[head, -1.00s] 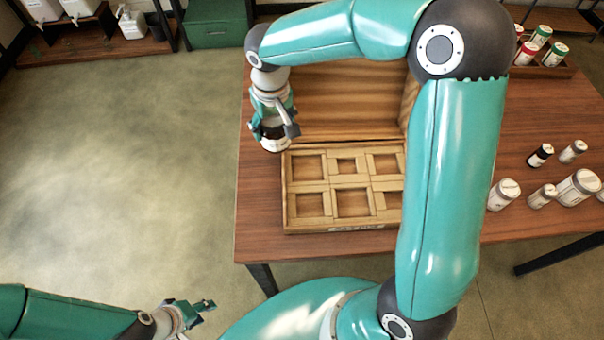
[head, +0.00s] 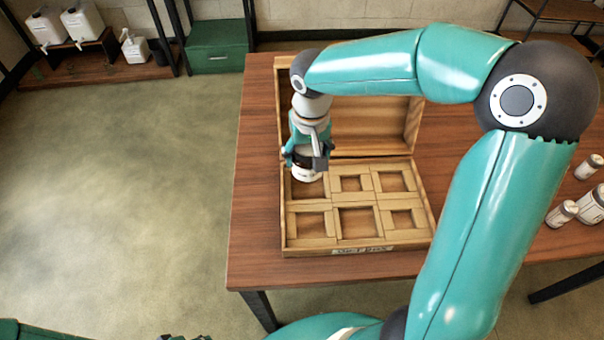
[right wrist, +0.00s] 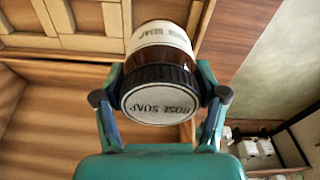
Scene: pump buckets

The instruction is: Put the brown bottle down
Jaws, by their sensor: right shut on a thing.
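My right gripper (head: 308,158) is shut on the brown bottle (head: 307,175), at the back left compartment of the wooden box (head: 410,243). In the right wrist view, my right gripper (right wrist: 160,95) has a finger on each side of the bottle (right wrist: 162,58). Its dark cap reads "ROSE SOAP", and it has a pale label band around brown glass. The bottle's lower end appears over or within the compartment; I cannot tell whether it touches the floor there. The other compartments look empty. My left gripper (head: 185,337) barely shows at the bottom edge.
The box's open lid (head: 375,125) stands behind the compartments. The box is on a brown table (head: 258,225), whose left edge is close by. White-labelled jars (head: 562,213) stand at the right. A green chest (head: 218,55) and white canisters (head: 83,20) are at the back left.

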